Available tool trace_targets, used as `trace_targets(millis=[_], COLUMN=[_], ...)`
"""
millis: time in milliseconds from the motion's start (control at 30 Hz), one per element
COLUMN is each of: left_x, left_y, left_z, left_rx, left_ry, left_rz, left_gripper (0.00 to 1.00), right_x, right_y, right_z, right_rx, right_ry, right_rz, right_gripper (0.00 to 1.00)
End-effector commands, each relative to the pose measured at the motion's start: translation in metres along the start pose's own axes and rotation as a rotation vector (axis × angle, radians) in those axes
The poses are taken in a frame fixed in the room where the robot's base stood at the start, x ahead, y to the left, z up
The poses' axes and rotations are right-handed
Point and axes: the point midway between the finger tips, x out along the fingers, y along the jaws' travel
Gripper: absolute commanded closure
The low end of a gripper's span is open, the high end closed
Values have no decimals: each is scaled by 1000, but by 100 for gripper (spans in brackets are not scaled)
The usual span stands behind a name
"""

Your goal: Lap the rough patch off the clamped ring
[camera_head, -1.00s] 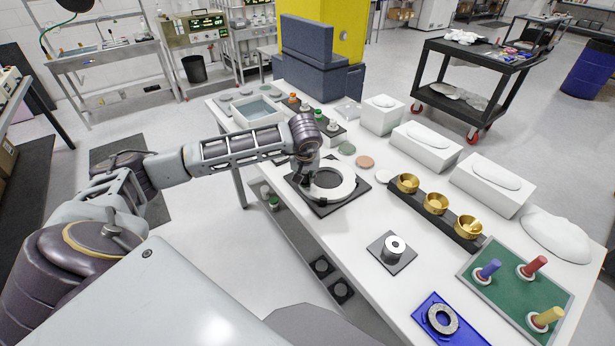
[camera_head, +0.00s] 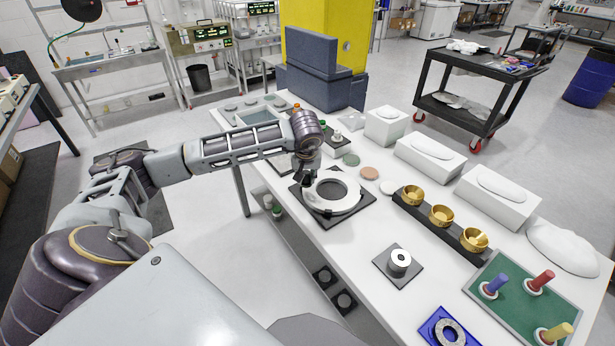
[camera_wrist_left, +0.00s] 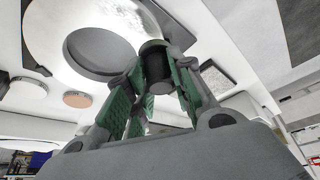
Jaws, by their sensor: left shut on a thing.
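The ring (camera_head: 347,206) is a pale, shiny, wide band lying flat on a black square plate (camera_head: 328,223) on the white table. Dark clamps sit at its edge. In the left wrist view the ring (camera_wrist_left: 50,35) fills the upper left, with a speckled, duller area toward its upper right. My left gripper (camera_head: 307,179) is over the ring's far left side. In the left wrist view its green-padded fingers (camera_wrist_left: 158,85) are shut on a dark cylindrical tool (camera_wrist_left: 157,66). I cannot tell whether the tool touches the ring. My right gripper is out of view.
A black block with brass cups (camera_head: 441,215), white boxes (camera_head: 430,158) and flat discs (camera_head: 369,172) stand right of the ring. A water tray (camera_head: 258,114) is at the far end. A small plate with a cylinder (camera_head: 398,262) is nearer. Bare table lies between.

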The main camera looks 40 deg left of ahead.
Motion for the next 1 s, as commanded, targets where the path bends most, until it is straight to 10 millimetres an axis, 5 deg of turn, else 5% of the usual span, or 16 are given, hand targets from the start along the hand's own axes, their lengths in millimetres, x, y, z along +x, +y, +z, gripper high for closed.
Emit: trace_targets(millis=[433, 1000], left_x=[-38, -41], left_y=[-10, -11], left_z=[-20, -21], left_rx=[-16, -18], left_ry=[2, 1], left_rz=[-4, -5], left_gripper=[99, 99], right_x=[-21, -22], right_y=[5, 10], right_z=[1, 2], right_rx=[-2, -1], right_ry=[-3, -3], right_rz=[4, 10], right_gripper=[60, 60])
